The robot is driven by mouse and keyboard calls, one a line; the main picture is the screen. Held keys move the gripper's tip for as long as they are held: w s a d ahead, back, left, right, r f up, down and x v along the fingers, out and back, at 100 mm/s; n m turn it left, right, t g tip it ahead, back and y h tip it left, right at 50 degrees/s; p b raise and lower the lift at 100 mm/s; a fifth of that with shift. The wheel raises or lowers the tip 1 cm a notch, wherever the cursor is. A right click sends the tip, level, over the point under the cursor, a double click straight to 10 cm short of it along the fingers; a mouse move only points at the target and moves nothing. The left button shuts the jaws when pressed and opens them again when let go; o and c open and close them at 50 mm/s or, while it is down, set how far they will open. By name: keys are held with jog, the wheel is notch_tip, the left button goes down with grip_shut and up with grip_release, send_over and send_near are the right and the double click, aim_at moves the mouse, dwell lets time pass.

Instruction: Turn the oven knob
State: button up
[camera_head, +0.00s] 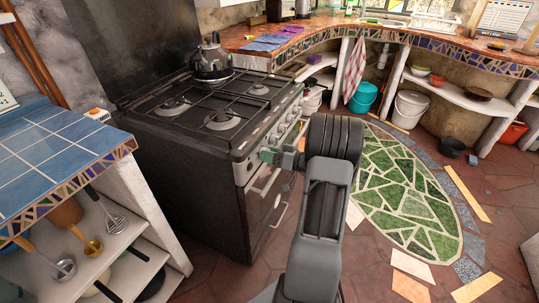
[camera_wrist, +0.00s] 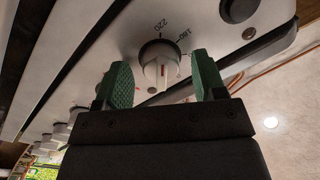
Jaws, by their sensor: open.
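The oven (camera_head: 211,132) is a dark stove with a gas hob, and its front panel faces right in the head view. In the wrist view, a white round oven knob (camera_wrist: 160,66) sits on the pale panel (camera_wrist: 105,45), with the marks 220 and 180 beside it. My gripper (camera_wrist: 160,84) has green pads and is open, one finger on each side of the knob. A gap shows between the knob and each pad. In the head view, my gripper (camera_head: 268,155) is at the panel's near end, and my arm hides part of the oven front.
A kettle (camera_head: 211,60) stands on the hob. More knobs (camera_wrist: 62,131) line the panel. A blue-tiled counter (camera_head: 50,143) is at left, above shelves with utensils. The curved mosaic counter (camera_head: 385,33) runs behind. The tiled floor (camera_head: 400,190) to the right is mostly clear.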

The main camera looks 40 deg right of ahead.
jog(key=shift+c, duration=0.2)
jog(key=c, duration=0.9)
jog(key=shift+s+a+r+m+t+h+p, duration=0.25)
jog(key=shift+m+p, duration=1.05)
jog(key=shift+m, duration=3.55)
jog(key=shift+w+d+f+m+t+h+p, duration=0.3)
jog(key=shift+m+p, duration=1)
jog(key=shift+m, duration=3.6)
jog(key=shift+s+a+r+m+t+h+p, duration=0.3)
jog(key=shift+m+p, duration=1)
jog(key=shift+m, duration=3.55)
jog(key=shift+w+d+f+m, duration=0.15)
jog(key=shift+f+m, duration=0.05)
jog(key=shift+m, duration=0.1)
